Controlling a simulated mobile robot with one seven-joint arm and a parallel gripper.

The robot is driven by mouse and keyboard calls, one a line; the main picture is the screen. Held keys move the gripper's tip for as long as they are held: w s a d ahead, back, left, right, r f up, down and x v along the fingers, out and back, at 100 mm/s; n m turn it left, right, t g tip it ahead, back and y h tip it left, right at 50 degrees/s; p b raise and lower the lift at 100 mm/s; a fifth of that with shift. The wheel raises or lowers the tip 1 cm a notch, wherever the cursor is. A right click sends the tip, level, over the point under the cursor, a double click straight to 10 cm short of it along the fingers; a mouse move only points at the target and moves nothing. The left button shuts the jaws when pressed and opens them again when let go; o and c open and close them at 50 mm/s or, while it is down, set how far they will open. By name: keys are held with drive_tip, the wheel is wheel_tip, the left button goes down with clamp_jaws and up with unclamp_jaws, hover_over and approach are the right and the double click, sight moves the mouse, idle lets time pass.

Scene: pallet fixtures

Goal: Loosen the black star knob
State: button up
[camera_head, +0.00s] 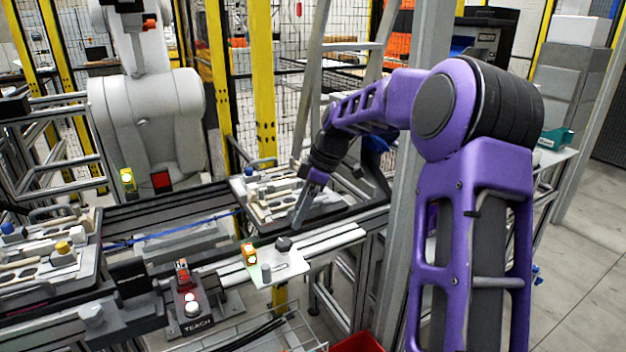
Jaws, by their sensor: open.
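A small black knob (284,243), which looks like the star knob, sits at the back edge of a white plate near the middle of the view. Its lobes are too small to make out. My purple arm reaches in from the right. My gripper (296,224) points down, just above and slightly right of the knob. The gripper is open and nothing shows between its fingers. I cannot tell whether a fingertip touches the knob.
On the white plate (289,264) are a yellow-orange box (250,254) and a grey cylinder (266,271). A pallet fixture (262,207) lies behind, another (45,250) at the left. A teach box (192,311) stands in front. A metal post (405,215) rises beside my arm.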

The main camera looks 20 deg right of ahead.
drive_tip(key=v, duration=0.8)
drive_tip(key=shift+r+p, duration=0.25)
drive_tip(key=shift+p, duration=0.15)
drive_tip(key=shift+d, duration=0.1)
